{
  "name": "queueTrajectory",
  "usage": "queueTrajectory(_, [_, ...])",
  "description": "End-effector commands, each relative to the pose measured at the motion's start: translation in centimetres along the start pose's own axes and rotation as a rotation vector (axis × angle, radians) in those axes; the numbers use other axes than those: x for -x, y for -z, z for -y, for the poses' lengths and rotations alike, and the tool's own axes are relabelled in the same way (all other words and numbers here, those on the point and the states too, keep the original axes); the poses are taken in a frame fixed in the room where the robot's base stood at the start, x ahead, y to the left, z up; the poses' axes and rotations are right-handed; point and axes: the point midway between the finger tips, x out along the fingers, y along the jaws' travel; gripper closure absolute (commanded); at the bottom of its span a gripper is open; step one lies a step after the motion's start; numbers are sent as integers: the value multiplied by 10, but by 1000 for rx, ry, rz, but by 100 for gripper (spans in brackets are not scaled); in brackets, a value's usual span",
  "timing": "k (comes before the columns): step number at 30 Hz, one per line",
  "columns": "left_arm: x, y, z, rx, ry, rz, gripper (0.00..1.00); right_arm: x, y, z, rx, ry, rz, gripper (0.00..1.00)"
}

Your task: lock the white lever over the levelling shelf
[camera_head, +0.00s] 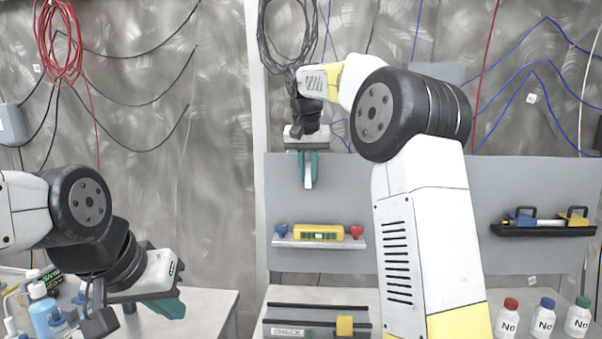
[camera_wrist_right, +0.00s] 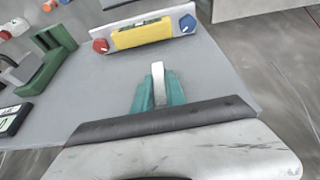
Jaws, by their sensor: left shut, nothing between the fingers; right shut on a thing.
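The levelling shelf (camera_head: 285,243) is a light ledge on the grey wall panel, with a blue knob (camera_head: 281,230) at its left end and a red knob (camera_head: 356,231) at its right. A yellow spirit level (camera_head: 318,232) sits on it. My right gripper (camera_head: 307,172) is above the shelf, fingers pointing down, with its teal fingers shut on the white lever (camera_wrist_right: 158,84). The lever hangs between the fingers, its lower end apart from the level; its upper part is hidden by the gripper. My left gripper (camera_head: 168,306) is shut and empty at the lower left.
A black rack (camera_head: 543,231) with tools is on the panel at the right. Several bottles (camera_head: 543,317) stand at the lower right, and others (camera_head: 41,309) at the lower left. My right arm hides the panel's middle.

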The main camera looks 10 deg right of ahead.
Motion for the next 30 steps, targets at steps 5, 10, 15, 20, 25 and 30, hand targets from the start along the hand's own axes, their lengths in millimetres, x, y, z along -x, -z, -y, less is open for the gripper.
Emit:
queueTrajectory(5, [0, 0, 0, 0, 0, 0, 100, 0, 0, 0, 1, 0, 0, 62])
queueTrajectory(10, [0, 0, 0, 0, 0, 0, 100, 0, 0, 0, 1, 0, 0, 62])
queueTrajectory(15, [0, 0, 0, 0, 0, 0, 100, 3, 0, 0, 1, 1, -1, 62])
queueTrajectory(20, [0, 0, 0, 0, 0, 0, 100, 24, 0, 0, 1, 2, -3, 62])
queueTrajectory(25, [0, 0, 0, 0, 0, 0, 100, 54, 1, 1, 0, 2, -4, 62])
queueTrajectory(30, [0, 0, 0, 0, 0, 0, 100, 73, 1, 1, 1, 1, -2, 62])
